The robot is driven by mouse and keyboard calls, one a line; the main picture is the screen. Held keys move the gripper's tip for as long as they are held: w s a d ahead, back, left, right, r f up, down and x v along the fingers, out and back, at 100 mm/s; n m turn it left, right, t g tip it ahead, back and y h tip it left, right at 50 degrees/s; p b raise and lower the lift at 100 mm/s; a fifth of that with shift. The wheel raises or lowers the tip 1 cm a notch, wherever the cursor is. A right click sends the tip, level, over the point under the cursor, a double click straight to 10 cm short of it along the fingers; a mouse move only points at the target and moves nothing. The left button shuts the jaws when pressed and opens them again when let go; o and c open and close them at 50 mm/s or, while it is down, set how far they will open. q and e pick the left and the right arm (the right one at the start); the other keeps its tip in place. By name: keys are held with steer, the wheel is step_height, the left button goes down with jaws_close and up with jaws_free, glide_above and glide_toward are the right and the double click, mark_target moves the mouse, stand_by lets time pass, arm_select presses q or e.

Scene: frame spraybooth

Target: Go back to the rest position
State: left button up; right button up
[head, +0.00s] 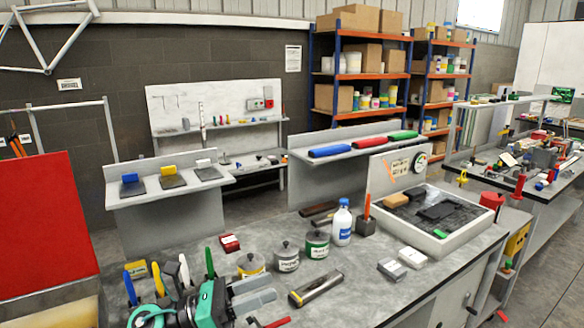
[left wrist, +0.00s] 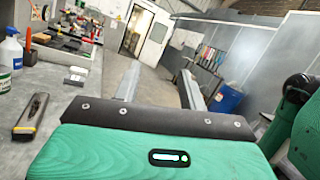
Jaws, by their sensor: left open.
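My left gripper (head: 262,290), green and black with two pale grey fingers, is low in the head view, in front of the workbench's (head: 370,285) near part. In the left wrist view its fingers (left wrist: 159,84) stand apart with nothing between them, pointing over open floor toward a doorway. My right gripper does not show in either view.
On the bench are a black-and-yellow tool (head: 315,288), lidded tins (head: 287,258), a white spray bottle (head: 342,224) and a grey tray (head: 455,240). Upright colored handles (head: 184,270) stand close left of the gripper. A blue bin (left wrist: 226,103) stands beyond.

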arm_select(q)
steer(key=w+a+f+n+t+y, duration=0.1)
steer(key=a+f+n+t+y, duration=0.1)
steer(key=a+n+t+y, duration=0.8)
steer(key=w+d+f+n+t+y, duration=0.15)
steer(key=n+t, duration=0.35)
steer(key=n, duration=1.1)
steer(key=s+a+f+n+g+y, duration=0.3)
steer(key=a+f+n+y, duration=0.15)
steer(key=f+n, duration=0.3)
steer(key=s+a+f+n+g+y, duration=0.35)
steer(key=f+n+y, duration=0.2)
steer(key=f, duration=0.25)
steer(key=s+f+n+g+h, duration=0.1)
steer(key=s+f+n+g, duration=0.35)
steer(key=s+f, duration=0.4)
steer(key=s+f+n+g+h, duration=0.1)
steer(key=s+f+n+g, duration=0.35)
steer(key=s, duration=0.75)
step_height(320, 180, down, 31)
steer(key=s+m+g, duration=0.1)
steer(key=m+g, duration=0.1)
steer(key=g, duration=0.1)
steer(key=s+a+f, duration=0.2)
steer(key=s+f, duration=0.7)
steer(key=f, duration=0.1)
steer(key=s+a+f, duration=0.2)
steer(key=s+f, duration=0.8)
steer(key=shift+s+g, duration=0.2)
steer(key=shift+g, duration=0.25)
